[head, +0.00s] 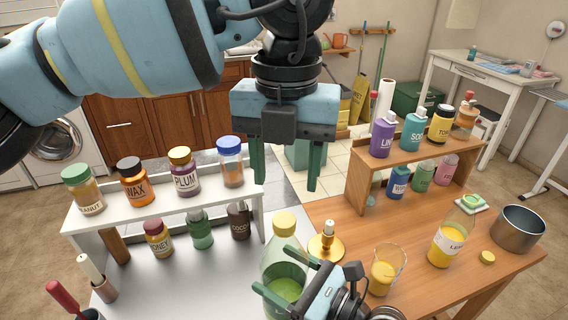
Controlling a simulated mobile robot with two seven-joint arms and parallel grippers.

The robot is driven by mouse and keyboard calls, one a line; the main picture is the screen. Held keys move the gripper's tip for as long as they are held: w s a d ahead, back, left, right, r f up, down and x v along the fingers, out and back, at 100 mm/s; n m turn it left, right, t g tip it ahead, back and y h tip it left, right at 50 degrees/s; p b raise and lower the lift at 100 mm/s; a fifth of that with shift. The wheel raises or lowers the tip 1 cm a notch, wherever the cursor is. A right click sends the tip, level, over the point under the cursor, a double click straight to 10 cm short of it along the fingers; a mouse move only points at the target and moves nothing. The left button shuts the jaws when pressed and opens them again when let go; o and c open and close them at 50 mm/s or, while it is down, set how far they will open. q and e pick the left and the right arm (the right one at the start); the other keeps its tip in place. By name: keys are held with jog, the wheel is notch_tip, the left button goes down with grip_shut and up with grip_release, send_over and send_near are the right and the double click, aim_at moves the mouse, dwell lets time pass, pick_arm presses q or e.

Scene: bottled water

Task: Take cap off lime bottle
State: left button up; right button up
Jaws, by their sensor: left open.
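The lime bottle (279,255) is clear with green liquid low inside and a pale yellow cap (284,223) on its neck. It stands upright at the front middle; no label shows. My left gripper (287,178) hangs above and just behind the cap in the picture, pointing down, its two green fingers apart and empty. My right gripper (291,283) comes in from the bottom, with its fingers on either side of the bottle's lower body, seemingly closed on it. Part of the bottle is hidden behind that gripper.
A white shelf (120,212) with several capped jars stands left. A wooden shelf (357,188) with bottles stands right.

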pick_arm(q)
jog(key=m, duration=0.4)
jog(key=shift+m, duration=0.4)
jog(key=m, duration=0.4)
jog(key=shift+m, duration=0.3)
jog(key=m, duration=2)
jog(key=shift+m, duration=0.4)
jog(key=m, duration=0.9)
jog(key=shift+w+a, duration=0.1)
